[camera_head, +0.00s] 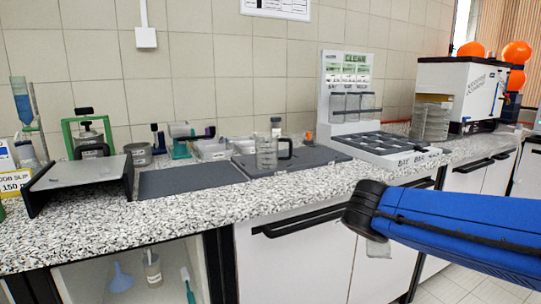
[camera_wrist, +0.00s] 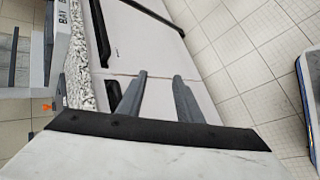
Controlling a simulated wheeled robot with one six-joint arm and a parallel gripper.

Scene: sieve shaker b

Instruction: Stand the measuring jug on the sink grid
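The clear measuring jug (camera_head: 266,153) with a dark handle on its right stands upright on a dark flat panel (camera_head: 312,158) at the middle of the worktop. I cannot tell which surface is the sink grid; another dark flat panel (camera_head: 190,178) lies to the left of the jug. My gripper (camera_wrist: 160,75) is open, its two fingers apart with nothing between them. It is in front of the cabinet doors, to the right of and lower than the jug in the head view. The jug is not in the wrist view.
A grey sloping stand (camera_head: 82,173) is at left. The speckled worktop (camera_head: 200,215) is clear along its front edge. Cabinet handles (camera_head: 300,220) project below.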

